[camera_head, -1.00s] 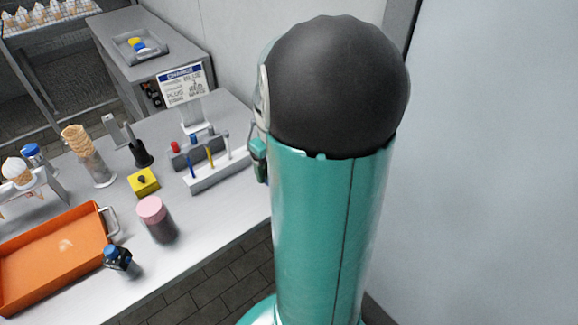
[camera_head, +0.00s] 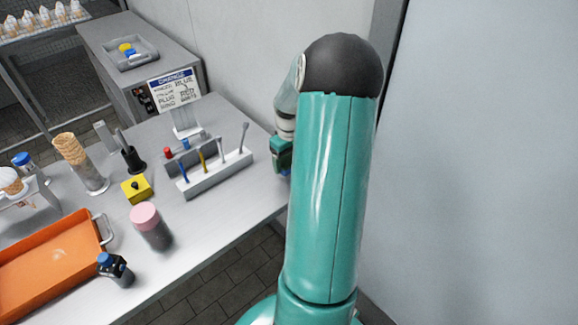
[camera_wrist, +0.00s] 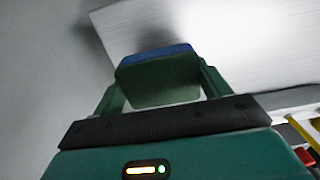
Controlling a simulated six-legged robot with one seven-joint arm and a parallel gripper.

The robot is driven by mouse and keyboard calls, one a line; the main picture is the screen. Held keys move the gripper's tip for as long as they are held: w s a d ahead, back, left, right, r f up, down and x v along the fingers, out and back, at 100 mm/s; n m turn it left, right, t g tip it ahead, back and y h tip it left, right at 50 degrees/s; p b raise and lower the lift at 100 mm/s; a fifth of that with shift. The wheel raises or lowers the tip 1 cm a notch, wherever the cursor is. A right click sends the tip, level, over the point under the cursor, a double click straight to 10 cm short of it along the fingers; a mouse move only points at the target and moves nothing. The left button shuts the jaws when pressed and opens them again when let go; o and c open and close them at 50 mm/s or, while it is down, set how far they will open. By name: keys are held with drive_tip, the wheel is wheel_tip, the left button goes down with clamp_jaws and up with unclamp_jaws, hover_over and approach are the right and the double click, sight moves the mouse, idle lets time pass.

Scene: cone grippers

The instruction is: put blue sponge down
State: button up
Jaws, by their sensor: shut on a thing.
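The blue sponge (camera_wrist: 158,82) is between the two green fingers of my gripper (camera_wrist: 160,88) in the wrist view. It shows a blue top edge and a dark green face. My gripper is shut on it. A bright metal surface lies behind the sponge, with a dark shadow close to it; I cannot tell whether they touch. In the head view my gripper (camera_head: 281,153) is partly hidden by my arm, at the right end of the metal table (camera_head: 225,215). A little blue shows under it.
A tool rack (camera_head: 215,175) with several upright tools stands left of my gripper. A sign (camera_head: 175,90), a yellow block (camera_head: 136,189), a pink-lidded jar (camera_head: 150,228) and an orange tray (camera_head: 50,255) are further left. A grey wall (camera_head: 470,160) is on the right.

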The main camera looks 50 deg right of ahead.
sight(289, 166)
drive_tip(key=shift+w+d+f, duration=0.1)
drive_tip(key=shift+d+f, duration=0.05)
drive_tip(key=shift+f, duration=0.15)
drive_tip(key=shift+d+f, duration=0.15)
drive_tip(key=shift+f, duration=1.5)
drive_tip(key=shift+w+f, duration=0.1)
drive_tip(key=o, duration=1)
drive_tip(key=shift+o, duration=0.2)
wheel_tip(289, 166, up, 12)
drive_tip(key=shift+r, duration=0.2)
